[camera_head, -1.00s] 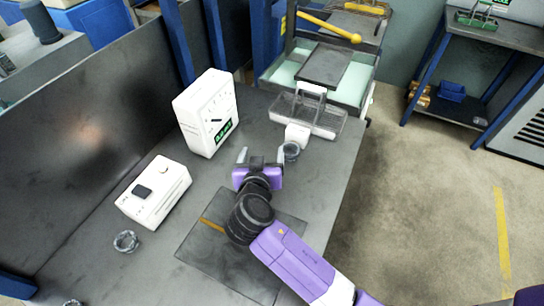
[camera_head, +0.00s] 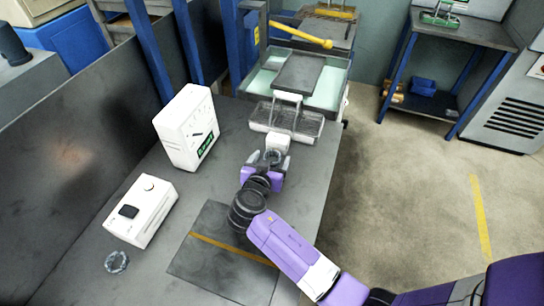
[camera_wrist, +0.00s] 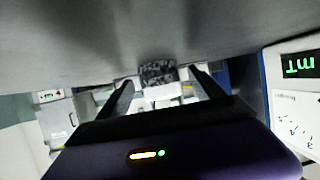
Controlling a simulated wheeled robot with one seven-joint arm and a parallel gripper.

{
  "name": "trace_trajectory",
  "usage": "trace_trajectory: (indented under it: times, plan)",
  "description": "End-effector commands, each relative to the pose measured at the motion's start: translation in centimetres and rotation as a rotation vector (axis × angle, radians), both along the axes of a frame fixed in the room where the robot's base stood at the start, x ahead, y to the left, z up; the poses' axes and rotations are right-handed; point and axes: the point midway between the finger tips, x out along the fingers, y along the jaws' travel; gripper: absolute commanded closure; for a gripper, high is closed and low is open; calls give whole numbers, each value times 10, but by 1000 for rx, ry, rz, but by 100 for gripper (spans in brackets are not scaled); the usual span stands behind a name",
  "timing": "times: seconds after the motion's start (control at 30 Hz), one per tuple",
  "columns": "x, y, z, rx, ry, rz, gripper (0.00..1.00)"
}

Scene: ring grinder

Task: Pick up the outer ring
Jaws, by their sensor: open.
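A dark grey ring (camera_head: 273,157) stands on the bench near its right edge, just in front of a small white block (camera_head: 278,144). My gripper (camera_head: 267,160) is low over the bench, open, with its fingers at this ring. In the wrist view the mottled ring (camera_wrist: 157,72) shows between the two open fingertips (camera_wrist: 160,82); whether they touch it I cannot tell. A second ring (camera_head: 117,261) lies at the left front of the bench, beside a white box. Which ring is the outer one is not clear by sight.
A white device with a green display (camera_head: 187,130) and a low white box (camera_head: 141,210) stand on the left. A dark mat (camera_head: 215,270) lies in front. The bench's right edge is close to my arm.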

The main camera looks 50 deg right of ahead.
Motion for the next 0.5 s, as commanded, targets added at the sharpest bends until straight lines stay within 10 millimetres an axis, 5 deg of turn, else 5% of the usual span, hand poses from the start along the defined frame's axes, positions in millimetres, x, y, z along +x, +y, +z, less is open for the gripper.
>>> trace_trajectory:
  times: [0.27, 0.5]
  plan:
    - [1, -2, -1, -1, -1, 2, 25]
    - [1, -2, -1, -1, -1, 1, 72]
